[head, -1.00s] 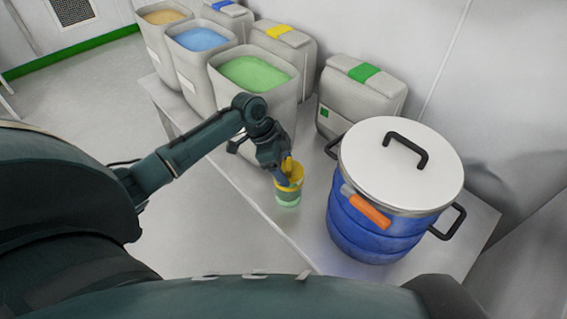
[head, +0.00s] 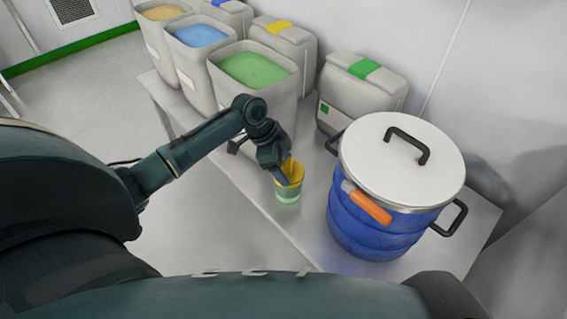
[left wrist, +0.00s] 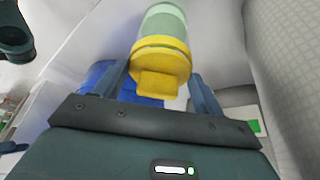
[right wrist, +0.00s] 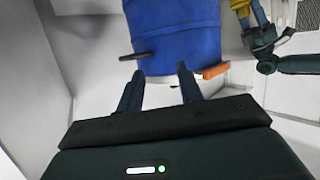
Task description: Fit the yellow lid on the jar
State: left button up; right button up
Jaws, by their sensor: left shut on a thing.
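The yellow lid (head: 291,172) is between the fingers of my left gripper (head: 284,175), at the top of the pale green jar (head: 288,195). The jar stands on the table near its front edge. In the left wrist view the lid (left wrist: 161,62) shows a raised block facing the camera, with a finger on each side and the jar (left wrist: 163,22) directly beyond it. I cannot tell whether the lid is fully seated. My right gripper (right wrist: 158,88) is open and empty, facing the blue drum in the right wrist view.
The blue drum (head: 370,225), with a white lid, black handles and an orange grip (head: 370,208), stands right of the jar. An open bin of green powder (head: 252,70) stands behind my left gripper. A closed grey container (head: 350,98) stands farther right. Bare table (head: 312,240) lies in front.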

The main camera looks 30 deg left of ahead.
pick_arm(q)
jog(key=o, duration=1)
jog(key=p+v, duration=0.2)
jog(key=v, duration=0.5)
jog(key=shift+r, duration=0.25)
pick_arm(e)
jog(key=shift+s+d+r+m, duration=0.1)
jog(key=shift+d+r+m, duration=0.15)
jog(key=shift+r, duration=0.35)
jog(key=shift+s+d+r+m, duration=0.1)
jog(key=shift+d+r+m, duration=0.1)
jog(key=shift+r, duration=0.4)
pick_arm(q)
jog(key=shift+s+a, duration=0.1)
pick_arm(e)
jog(key=shift+s, duration=0.1)
